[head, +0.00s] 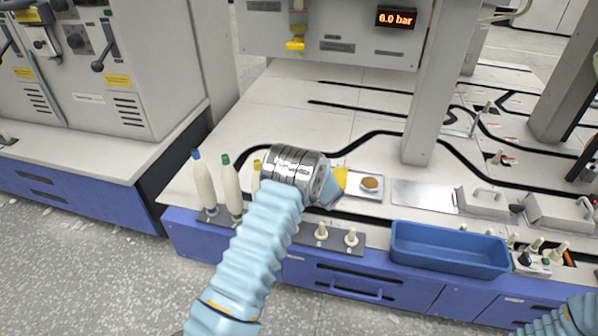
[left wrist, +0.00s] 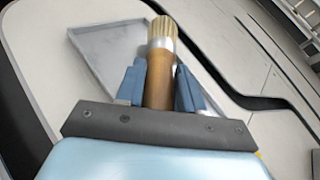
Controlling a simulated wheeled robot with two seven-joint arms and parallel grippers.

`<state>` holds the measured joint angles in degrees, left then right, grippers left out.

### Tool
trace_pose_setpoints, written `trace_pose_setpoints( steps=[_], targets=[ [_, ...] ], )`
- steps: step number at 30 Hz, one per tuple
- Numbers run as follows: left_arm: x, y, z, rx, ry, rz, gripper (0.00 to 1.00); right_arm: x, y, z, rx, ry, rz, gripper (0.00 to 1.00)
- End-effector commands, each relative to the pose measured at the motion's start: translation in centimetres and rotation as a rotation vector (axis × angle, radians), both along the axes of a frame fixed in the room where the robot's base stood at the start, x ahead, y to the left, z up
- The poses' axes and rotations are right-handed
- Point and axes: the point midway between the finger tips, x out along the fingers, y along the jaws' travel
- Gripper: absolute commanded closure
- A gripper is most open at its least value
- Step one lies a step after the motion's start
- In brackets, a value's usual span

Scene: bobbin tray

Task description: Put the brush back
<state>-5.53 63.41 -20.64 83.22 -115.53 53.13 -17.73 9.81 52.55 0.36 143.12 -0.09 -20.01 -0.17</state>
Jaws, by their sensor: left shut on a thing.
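My left gripper (left wrist: 160,84) is shut on the brush (left wrist: 162,55), with one blue finger on each side of its brown wooden handle. The pale bristles point away from the gripper. Behind the brush in the left wrist view is a grey flat tray (left wrist: 108,45), partly hidden by the brush and fingers. In the head view my left gripper (head: 333,188) is at the left side of a small tray (head: 366,196) with a brown round patch on it. I cannot make out the brush there. My right gripper is out of view.
White cones with blue (head: 203,180), green (head: 231,185) and yellow (head: 256,170) tips stand left of my left arm. A blue bin (head: 450,262) sits at the front edge. A grey post (head: 424,110) rises behind. Small pegs (head: 351,238) stand in front of the tray.

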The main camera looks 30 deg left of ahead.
Motion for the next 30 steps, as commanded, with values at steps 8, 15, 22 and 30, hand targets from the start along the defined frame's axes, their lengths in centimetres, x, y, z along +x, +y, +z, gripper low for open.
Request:
trace_pose_setpoints(
  steps=[8, 15, 22, 30],
  targets=[
    [0.0, 0.0, -0.4, 0.0, 0.0, 0.0, 0.46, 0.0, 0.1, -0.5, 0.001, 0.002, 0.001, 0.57],
    [0.0, 0.0, -0.4, 0.0, 0.0, 0.0, 0.37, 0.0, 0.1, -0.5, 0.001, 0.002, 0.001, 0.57],
    [-0.1, -0.1, 0.6, -0.001, 0.001, 0.0, 0.37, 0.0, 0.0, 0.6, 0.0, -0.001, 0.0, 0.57],
    [-3.6, -4.9, 2.3, -0.001, 0.002, -0.003, 0.37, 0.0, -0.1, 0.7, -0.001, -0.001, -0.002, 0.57]
  ],
)
